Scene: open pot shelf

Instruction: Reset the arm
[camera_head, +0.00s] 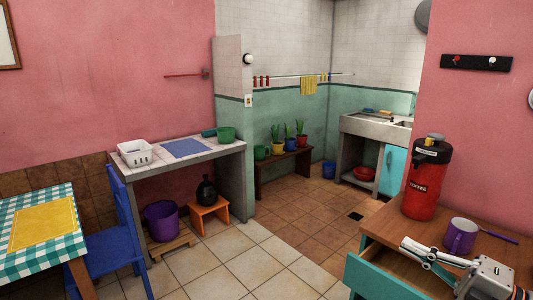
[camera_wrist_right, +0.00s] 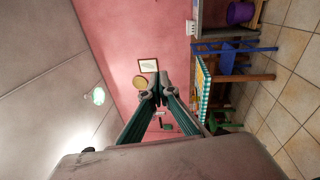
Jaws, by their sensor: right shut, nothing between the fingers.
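My right gripper (camera_head: 408,245) is at the lower right of the head view, in front of the purple mug (camera_head: 459,237) and over the front edge of the wooden counter (camera_head: 385,238). Its fingers point left and are shut with nothing between them. In the right wrist view, the fingertips of my right gripper (camera_wrist_right: 158,80) meet near the middle, against the pink wall and ceiling. That view is turned on its side. My left gripper is not in view.
A red coffee dispenser (camera_head: 424,185) stands on the counter behind the gripper. A teal panel (camera_head: 375,280), perhaps an open drawer, juts out below the counter. A checkered table (camera_head: 15,262) and blue chair (camera_head: 110,245) stand at the left. The tiled floor (camera_head: 250,265) between is clear.

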